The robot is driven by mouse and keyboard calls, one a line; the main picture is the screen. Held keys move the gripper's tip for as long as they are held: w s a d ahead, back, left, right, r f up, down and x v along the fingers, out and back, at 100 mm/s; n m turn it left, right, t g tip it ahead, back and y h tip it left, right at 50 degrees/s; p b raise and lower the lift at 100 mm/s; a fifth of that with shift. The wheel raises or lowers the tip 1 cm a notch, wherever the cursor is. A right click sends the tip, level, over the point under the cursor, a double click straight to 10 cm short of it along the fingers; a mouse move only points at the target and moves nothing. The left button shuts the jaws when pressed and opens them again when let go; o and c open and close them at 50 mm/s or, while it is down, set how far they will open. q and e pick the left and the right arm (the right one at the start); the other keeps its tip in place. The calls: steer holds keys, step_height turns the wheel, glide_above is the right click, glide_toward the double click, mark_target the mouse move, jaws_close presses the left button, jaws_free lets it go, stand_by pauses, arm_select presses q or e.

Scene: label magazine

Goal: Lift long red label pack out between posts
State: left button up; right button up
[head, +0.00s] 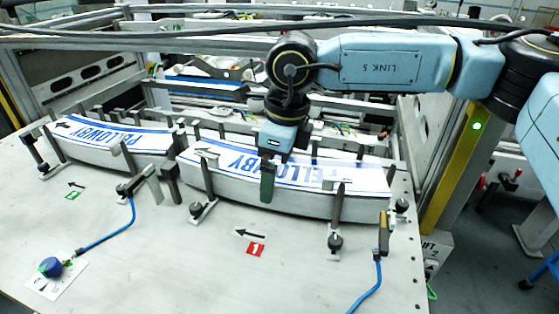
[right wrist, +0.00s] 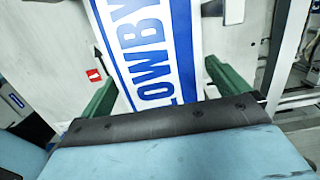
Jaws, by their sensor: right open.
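The long label pack (head: 305,203), white with blue PELLOWBY lettering and blue stripes, stands in the right bay behind a red "1" marker (head: 256,249). Dark posts (head: 207,186) and (head: 336,215) stand along its front, with more behind. My right gripper (head: 272,172) is over the pack's middle; one green finger hangs in front of its front face, and the far finger is hidden in the head view. In the right wrist view the open green fingers (right wrist: 160,76) lie on either side of the pack (right wrist: 155,45). Contact cannot be told. My left gripper is not in view.
A second similar pack (head: 110,137) stands in the left bay, with a green marker (head: 72,196) before it. Sensor brackets (head: 383,232) with blue cables and a blue knob (head: 51,267) are on the plate. The plate's front middle is clear.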

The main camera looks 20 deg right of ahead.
steer(key=shift+c, duration=0.9)
steer(key=shift+r, duration=0.1)
steer(key=c, duration=1)
steer(key=shift+r+p, duration=1.3)
steer(key=shift+r, duration=1.3)
arm_select(q)
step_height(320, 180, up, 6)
steer(key=p, duration=0.3)
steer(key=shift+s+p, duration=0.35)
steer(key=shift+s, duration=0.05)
arm_select(e)
steer(key=shift+r, duration=3.9)
